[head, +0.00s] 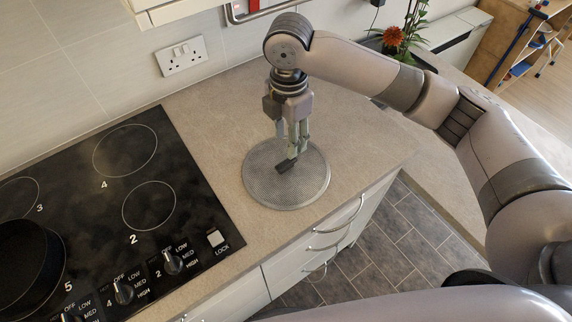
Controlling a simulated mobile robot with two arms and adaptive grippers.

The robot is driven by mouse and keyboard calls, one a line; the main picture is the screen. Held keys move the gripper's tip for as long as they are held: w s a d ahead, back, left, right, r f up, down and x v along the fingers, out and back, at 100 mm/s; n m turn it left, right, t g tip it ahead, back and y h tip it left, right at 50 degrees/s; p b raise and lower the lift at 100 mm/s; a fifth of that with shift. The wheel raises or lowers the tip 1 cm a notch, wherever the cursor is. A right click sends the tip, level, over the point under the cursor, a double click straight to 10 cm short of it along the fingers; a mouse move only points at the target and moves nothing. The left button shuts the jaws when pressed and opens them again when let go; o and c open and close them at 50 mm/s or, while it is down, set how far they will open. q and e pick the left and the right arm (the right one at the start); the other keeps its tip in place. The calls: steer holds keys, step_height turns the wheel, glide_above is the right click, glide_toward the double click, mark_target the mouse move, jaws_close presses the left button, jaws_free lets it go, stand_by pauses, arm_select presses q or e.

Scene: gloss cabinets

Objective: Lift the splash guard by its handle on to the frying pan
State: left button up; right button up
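The splash guard (262,192), a round grey mesh disc, lies flat on the countertop right of the hob. Its small dark handle (286,167) is near the middle of the disc. My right gripper (293,150) points down over the guard, with its fingertips at the handle. The fingers overlap the handle in this view, and whether they are closed on it is unclear. The black frying pan (28,262) stands on the hob at the left edge and is partly cut off. My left gripper is not in view.
The black hob (95,200) has marked rings and control knobs along its front. A wall socket (182,57) is behind the counter (215,125). Drawers with handles (335,228) are below the counter edge.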

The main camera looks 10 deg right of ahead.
mark_target(286, 162)
step_height(286, 162, down, 3)
steer(key=shift+r, duration=0.15)
steer(key=shift+f+p, duration=0.3)
steer(key=shift+f, duration=0.2)
steer(key=shift+a+f, duration=0.1)
steer(key=shift+f, duration=0.25)
step_height(286, 162, down, 4)
steer(key=shift+w+a+r+p, duration=0.1)
steer(key=shift+r+p, duration=0.05)
steer(key=shift+p, duration=0.65)
steer(key=shift+f, duration=0.35)
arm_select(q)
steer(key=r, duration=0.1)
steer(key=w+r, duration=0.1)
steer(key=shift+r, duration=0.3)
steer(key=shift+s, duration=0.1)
arm_select(e)
jaws_close()
